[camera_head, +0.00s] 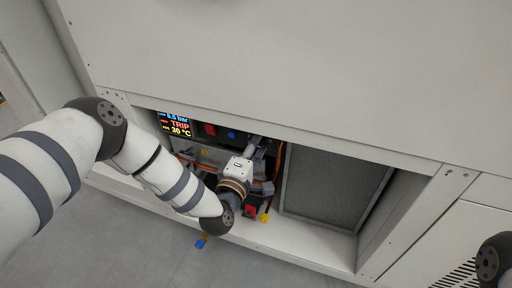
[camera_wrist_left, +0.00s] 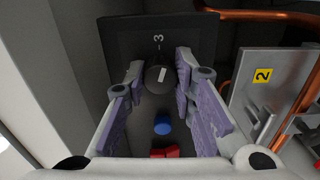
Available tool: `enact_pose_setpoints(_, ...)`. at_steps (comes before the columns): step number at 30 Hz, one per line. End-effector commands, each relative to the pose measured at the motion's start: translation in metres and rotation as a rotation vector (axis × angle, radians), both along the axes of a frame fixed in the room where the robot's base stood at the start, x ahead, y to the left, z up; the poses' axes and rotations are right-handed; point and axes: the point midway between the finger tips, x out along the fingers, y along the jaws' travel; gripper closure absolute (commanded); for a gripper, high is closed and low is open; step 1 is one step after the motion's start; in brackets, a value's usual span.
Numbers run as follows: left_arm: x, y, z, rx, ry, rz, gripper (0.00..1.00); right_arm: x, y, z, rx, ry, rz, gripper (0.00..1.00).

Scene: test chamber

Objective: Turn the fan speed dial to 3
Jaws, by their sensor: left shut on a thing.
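The round dark dial (camera_wrist_left: 157,80) with a white pointer mark sits on a dark panel (camera_wrist_left: 115,40) in the left wrist view. A white marking that seems to read 3 (camera_wrist_left: 158,42) is just above the dial; the pointer is slightly tilted, its top leaning right. My left gripper (camera_wrist_left: 160,72) has a fingertip at each side of the dial and is shut on it. In the head view my left gripper (camera_head: 257,146) reaches into the cabinet opening and hides the dial. My right gripper is not in view.
A blue button (camera_wrist_left: 162,125) and red switch (camera_wrist_left: 164,152) lie between the fingers. A display (camera_head: 175,125) shows TRIP and 30 °C. A grey filter panel (camera_head: 333,187) stands right.

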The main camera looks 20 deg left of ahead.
Motion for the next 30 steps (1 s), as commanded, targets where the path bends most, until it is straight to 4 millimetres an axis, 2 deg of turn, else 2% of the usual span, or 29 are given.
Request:
enact_pose_setpoints(13, -0.0005, 0.0002, -0.0014, -0.258, 0.011, 0.0, 1.0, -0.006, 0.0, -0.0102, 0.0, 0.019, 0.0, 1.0)
enact_pose_setpoints(30, -0.0004, -0.0004, -0.0001, -0.317, 0.012, -0.001, 1.0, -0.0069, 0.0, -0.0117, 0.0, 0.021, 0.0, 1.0)
